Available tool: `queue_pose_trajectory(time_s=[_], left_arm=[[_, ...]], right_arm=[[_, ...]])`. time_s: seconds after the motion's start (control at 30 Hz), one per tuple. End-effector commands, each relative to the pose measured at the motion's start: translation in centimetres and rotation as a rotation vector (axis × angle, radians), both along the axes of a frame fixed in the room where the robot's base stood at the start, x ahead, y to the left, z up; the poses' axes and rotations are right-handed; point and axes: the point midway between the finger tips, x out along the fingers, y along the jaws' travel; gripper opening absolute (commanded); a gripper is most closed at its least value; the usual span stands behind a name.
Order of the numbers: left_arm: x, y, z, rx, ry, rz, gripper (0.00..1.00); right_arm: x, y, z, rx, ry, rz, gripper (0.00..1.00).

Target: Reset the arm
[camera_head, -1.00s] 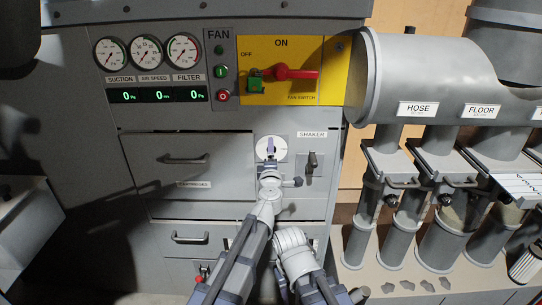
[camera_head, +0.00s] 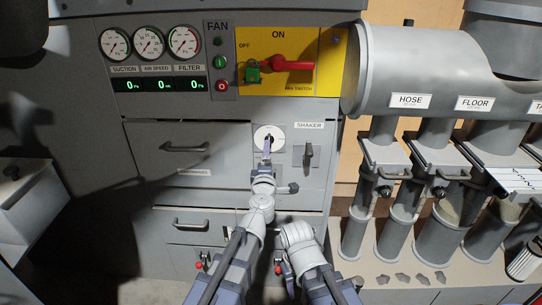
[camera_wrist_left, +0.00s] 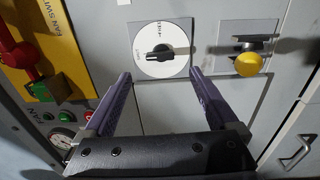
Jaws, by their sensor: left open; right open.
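My left arm reaches up from the lower left in the head view, and its gripper (camera_head: 266,148) is in front of the white round dial (camera_head: 268,131). In the left wrist view the left gripper (camera_wrist_left: 160,82) is open, with two purple-grey fingers wide apart and nothing between them. The dial (camera_wrist_left: 145,66) and its dark knob (camera_wrist_left: 160,52) lie beyond the fingertips, with no contact visible. My right arm (camera_head: 300,240) comes up from the lower right beside the left one. Its fingers are hard to make out.
The yellow fan switch panel (camera_head: 275,48) has its red handle (camera_head: 293,65) toward the right. A black shaker lever (camera_head: 308,153) is right of the dial. A yellow knob (camera_wrist_left: 248,64) sticks out near the left gripper. Grey pipes (camera_head: 430,60) stand at right.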

Motion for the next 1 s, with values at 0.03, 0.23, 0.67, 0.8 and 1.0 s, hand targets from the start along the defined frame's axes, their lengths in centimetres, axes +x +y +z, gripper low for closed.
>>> queue_pose_trajectory(time_s=[0.03, 0.23, 0.67, 0.8, 1.0], left_arm=[[0.0, 0.0, 0.0, 0.000, 0.000, 0.000, 0.93], [0.0, -0.3, 0.1, 0.027, -0.006, -0.025, 0.93], [-7.1, -4.4, -8.8, 0.778, 0.185, -0.697, 0.93], [-12.0, -0.9, -15.1, 1.006, 0.433, -0.900, 0.93], [-17.8, 5.2, -19.9, 1.172, 0.757, -1.059, 0.93]], right_arm=[[0.0, 0.0, 0.0, 0.000, 0.000, 0.000, 0.50], [0.0, 0.0, 0.0, 0.000, 0.000, 0.000, 0.50], [0.0, 0.0, 0.0, 0.000, 0.000, 0.000, 0.50], [0.0, 0.0, 0.0, 0.000, 0.000, 0.000, 0.50], [0.0, 0.0, 0.0, 0.000, 0.000, 0.000, 0.50]])
